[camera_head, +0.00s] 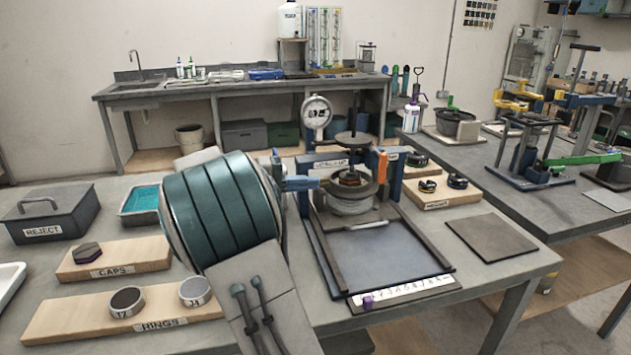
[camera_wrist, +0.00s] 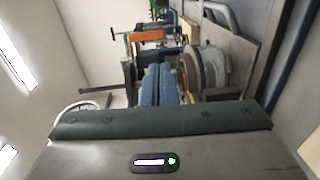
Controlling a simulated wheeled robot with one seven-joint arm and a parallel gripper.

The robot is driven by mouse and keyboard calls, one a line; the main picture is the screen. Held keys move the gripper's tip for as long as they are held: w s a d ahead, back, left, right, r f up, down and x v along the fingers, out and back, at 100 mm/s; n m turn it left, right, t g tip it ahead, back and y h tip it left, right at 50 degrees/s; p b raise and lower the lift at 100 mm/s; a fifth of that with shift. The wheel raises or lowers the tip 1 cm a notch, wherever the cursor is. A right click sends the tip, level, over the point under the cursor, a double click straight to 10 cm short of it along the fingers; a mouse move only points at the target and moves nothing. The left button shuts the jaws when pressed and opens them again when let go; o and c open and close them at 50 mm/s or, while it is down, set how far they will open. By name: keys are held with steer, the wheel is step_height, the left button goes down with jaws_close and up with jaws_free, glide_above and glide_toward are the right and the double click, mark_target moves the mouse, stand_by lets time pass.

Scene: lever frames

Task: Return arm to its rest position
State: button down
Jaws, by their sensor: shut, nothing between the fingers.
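My arm, with its large teal-banded link, crosses the left-centre of the head view. My gripper (camera_head: 312,183) points right toward the press-like lever device (camera_head: 350,200), close to its left post; I cannot tell if they touch. In the wrist view the blue fingers of my gripper (camera_wrist: 163,70) lie together with nothing between them. The device has a dial gauge (camera_head: 317,111), an orange block (camera_head: 382,166) and a round pot under a dark plate. The orange block and a round part also show beyond the fingers in the wrist view.
A grey REJECT box (camera_head: 52,212), a teal tray (camera_head: 139,204), a CAPS board (camera_head: 115,256) and a RINGS board (camera_head: 70,318) lie left of my arm. A dark square plate (camera_head: 491,237) lies right. A second bench with clamps stands at right.

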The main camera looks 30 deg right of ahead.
stand_by(0.5)
steer(key=s+a+f+n+t+y+p, duration=0.1)
steer(key=s+a+n+t+y+p, duration=0.2)
steer(key=s+y+p, duration=0.5)
steer(key=s+a+r+t+y+p, duration=0.1)
steer(key=s+a+t+y+p, duration=0.1)
steer(key=s+a, duration=0.4)
steer(key=s+a+r+t+y+p, duration=0.1)
steer(key=s+a+t+y+p, duration=0.2)
steer(key=a, duration=0.9)
steer(key=s+y+p, duration=0.1)
steer(key=s+y, duration=0.2)
steer(key=shift+s+r+n+p, duration=0.15)
steer(key=shift+s+n+p, duration=0.1)
steer(key=shift+n+p, duration=0.1)
